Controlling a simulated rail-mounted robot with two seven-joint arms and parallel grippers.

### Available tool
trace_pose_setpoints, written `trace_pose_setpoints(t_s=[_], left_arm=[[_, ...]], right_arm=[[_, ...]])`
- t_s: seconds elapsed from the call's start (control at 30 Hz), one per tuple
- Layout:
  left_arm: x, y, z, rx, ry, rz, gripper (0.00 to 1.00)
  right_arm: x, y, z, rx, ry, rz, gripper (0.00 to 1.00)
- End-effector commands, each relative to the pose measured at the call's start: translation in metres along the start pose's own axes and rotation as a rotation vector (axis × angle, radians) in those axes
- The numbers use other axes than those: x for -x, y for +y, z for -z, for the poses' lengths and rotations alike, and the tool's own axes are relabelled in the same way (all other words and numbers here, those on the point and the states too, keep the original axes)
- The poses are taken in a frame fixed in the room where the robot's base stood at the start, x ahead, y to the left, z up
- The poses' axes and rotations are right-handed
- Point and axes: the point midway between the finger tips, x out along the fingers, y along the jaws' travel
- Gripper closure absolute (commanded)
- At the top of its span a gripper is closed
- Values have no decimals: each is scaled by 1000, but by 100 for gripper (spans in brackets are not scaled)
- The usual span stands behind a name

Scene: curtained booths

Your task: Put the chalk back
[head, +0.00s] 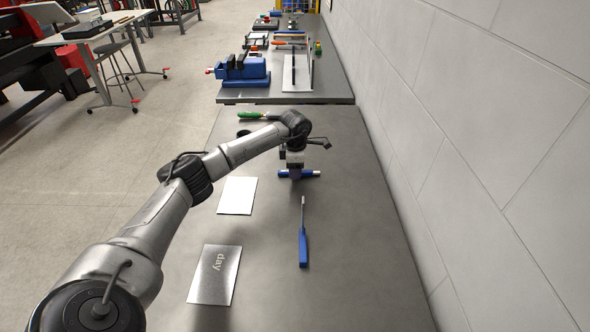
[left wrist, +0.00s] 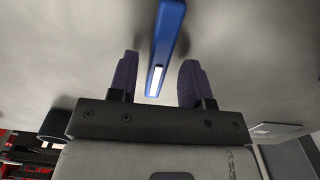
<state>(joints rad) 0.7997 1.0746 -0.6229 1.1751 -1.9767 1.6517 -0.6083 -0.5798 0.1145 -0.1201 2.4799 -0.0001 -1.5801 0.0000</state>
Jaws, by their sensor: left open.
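A blue bar with a white tip, perhaps the chalk in a holder (head: 312,173), lies across the grey bench (head: 350,260) under my left gripper (head: 295,176). In the left wrist view the blue bar (left wrist: 168,35) extends between the spread purple fingers of my left gripper (left wrist: 158,80), with its white end toward the palm. Gaps show on both sides of it, so the gripper is open; I cannot tell its exact height above the bar. A blue-handled tool with a thin metal shaft (head: 303,245) lies nearer. My right gripper is not in view.
A green-handled tool (head: 252,115) and a dark round thing (head: 243,133) lie behind. A blue vise (head: 243,70) stands on the farther bench. The wall (head: 480,150) borders the right; the bench's near right is clear.

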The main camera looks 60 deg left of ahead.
Motion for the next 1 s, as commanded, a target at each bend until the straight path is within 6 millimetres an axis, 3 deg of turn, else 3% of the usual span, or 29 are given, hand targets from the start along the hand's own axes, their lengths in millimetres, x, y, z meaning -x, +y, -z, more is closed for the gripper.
trace_pose_setpoints(t_s=[0.5, 0.73, 1.0], left_arm=[[92, 0, 0, 0, -3, -2, 55], [112, 0, 0, 0, -1, -1, 55], [116, 0, 0, 0, -1, 0, 55]], right_arm=[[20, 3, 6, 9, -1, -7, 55], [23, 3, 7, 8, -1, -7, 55], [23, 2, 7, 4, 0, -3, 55]])
